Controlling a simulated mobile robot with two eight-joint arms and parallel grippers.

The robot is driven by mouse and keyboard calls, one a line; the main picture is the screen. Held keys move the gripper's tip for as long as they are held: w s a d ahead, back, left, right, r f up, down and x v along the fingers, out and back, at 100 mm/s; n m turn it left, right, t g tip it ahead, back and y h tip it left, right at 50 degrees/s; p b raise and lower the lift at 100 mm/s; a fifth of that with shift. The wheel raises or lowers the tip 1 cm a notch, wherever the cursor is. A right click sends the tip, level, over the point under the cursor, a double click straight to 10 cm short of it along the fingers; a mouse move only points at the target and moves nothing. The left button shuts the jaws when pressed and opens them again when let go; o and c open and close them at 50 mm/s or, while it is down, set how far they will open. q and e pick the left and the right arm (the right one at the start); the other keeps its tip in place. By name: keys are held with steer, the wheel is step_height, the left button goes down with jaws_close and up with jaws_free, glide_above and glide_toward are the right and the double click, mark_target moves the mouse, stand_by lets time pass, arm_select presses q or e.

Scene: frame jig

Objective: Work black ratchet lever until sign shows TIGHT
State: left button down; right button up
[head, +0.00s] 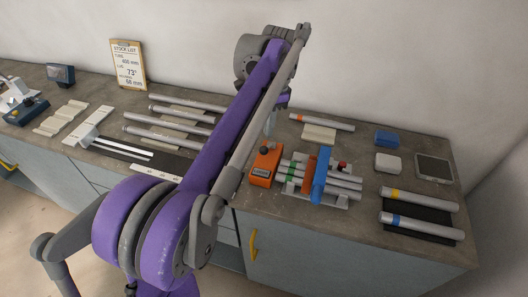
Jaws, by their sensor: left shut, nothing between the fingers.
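A frame jig (335,200) stands on the bench at right of centre, with silver tubes lying across it under a blue clamp bar (321,178). An orange box (265,165) with a small display stands at its left end; I cannot read a word on it. I cannot clearly make out the black ratchet lever. A small dark red knob (343,166) shows right of the blue bar. My left gripper (269,123) is partly hidden behind my purple arm; it is shut and empty, behind the orange box in the picture and apart from it. My right gripper is not in view.
Silver tubes (188,102) lie on the bench at left, with pale blocks (62,118) beyond. A stock list board (127,63) leans at the wall. At right are a blue box (386,138), a white box (388,163), a grey tablet (435,168) and two tubes on a black mat (419,214).

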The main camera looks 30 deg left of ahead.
mark_target(266, 147)
arm_select(q)
steer(key=f+b, duration=0.2)
steer(key=f, duration=0.3)
steer(key=shift+s+a+b, duration=0.1)
steer(key=shift+s+b, duration=0.25)
steer(key=shift+b, duration=0.05)
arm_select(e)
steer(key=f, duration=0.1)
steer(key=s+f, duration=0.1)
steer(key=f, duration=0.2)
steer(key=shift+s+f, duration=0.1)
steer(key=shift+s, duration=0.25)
arm_select(q)
steer(key=shift+w, duration=0.1)
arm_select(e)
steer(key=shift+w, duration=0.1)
